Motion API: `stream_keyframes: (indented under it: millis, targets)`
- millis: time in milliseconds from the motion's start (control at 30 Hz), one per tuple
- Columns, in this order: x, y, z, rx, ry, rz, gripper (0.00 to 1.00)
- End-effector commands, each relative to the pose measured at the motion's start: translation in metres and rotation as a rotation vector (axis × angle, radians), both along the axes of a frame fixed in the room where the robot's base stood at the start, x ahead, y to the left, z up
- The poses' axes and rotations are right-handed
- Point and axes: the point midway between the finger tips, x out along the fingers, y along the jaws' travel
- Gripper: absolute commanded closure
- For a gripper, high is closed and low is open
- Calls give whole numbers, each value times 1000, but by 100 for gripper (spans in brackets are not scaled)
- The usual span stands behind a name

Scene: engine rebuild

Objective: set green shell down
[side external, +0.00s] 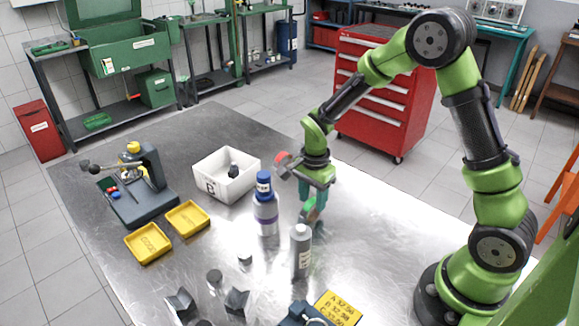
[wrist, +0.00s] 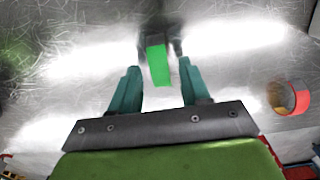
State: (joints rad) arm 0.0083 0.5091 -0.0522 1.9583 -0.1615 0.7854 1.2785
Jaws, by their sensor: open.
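The green shell (wrist: 157,64) shows in the wrist view as a bright green strip between my fingertips, with a dark part directly behind it. My gripper (wrist: 158,84) is open, its two teal fingers standing apart on either side with gaps to the strip. In the side external view my gripper (side external: 305,212) points down low over the metal table, just behind the bottles. The shell's contact with the table is not clear.
A red-orange ring-like part (wrist: 290,97) lies right of my fingers in the wrist view. A blue-capped bottle (side external: 266,205) and a grey bottle (side external: 301,252) stand close by. A white bin (side external: 212,185), yellow trays (side external: 148,243) and a dark fixture (side external: 145,190) are farther left.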

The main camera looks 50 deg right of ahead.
Motion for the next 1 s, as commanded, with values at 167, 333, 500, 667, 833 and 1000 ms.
stream_keyframes:
  millis: [167,333,500,667,833,1000]
  targets:
    - [0,0,6,0,-2,-1,54]
    - [1,0,34,-1,-7,1,54]
    - [1,0,73,0,-7,1,54]
    - [1,0,102,0,-4,1,54]
    - [0,0,120,0,-2,1,54]
    - [-10,5,141,16,-52,87,54]
